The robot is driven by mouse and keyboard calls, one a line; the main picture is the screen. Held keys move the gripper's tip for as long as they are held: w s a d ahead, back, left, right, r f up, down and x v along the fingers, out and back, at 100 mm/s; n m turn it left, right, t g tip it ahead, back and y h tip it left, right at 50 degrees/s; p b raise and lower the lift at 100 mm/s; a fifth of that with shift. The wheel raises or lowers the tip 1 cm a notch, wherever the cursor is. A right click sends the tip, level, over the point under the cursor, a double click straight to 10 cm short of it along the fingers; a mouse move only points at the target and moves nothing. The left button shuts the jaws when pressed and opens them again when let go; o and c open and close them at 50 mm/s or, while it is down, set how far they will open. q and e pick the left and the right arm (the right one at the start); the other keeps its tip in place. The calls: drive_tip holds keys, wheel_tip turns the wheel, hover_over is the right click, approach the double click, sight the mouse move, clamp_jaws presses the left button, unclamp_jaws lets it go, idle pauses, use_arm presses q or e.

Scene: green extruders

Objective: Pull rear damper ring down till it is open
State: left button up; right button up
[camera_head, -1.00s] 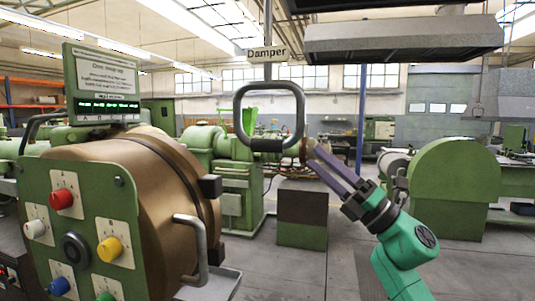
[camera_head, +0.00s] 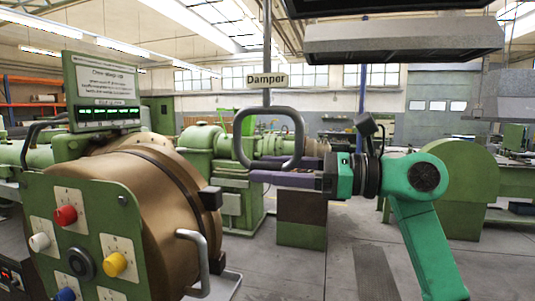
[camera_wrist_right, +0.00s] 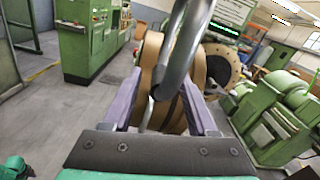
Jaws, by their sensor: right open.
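The damper ring (camera_head: 238,135) is a grey rounded-square loop hanging on a vertical rod under a sign reading "Damper" (camera_head: 267,80). My right gripper (camera_head: 254,174) comes in from the right at the ring's lower bar, with its purple fingers apart. In the right wrist view the grey bar of the ring (camera_wrist_right: 180,55) runs down between the fingers of the open right gripper (camera_wrist_right: 163,88). I cannot tell whether a finger touches it. My left gripper is not in view.
A brown drum machine (camera_head: 150,200) with a green knob panel (camera_head: 90,225) and a curved grey handle (camera_head: 204,262) stands at front left. A screen (camera_head: 104,90) sits above it. Green machines stand behind. The floor (camera_head: 310,275) at the bottom centre is clear.

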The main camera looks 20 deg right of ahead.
drive_tip(key=shift+w+a+f, duration=0.1)
drive_tip(key=shift+w+a, duration=0.3)
drive_tip(key=shift+a, duration=0.05)
drive_tip(key=shift+s, duration=0.1)
clamp_jaws()
drive_tip(key=shift+d, duration=0.1)
idle(0.9)
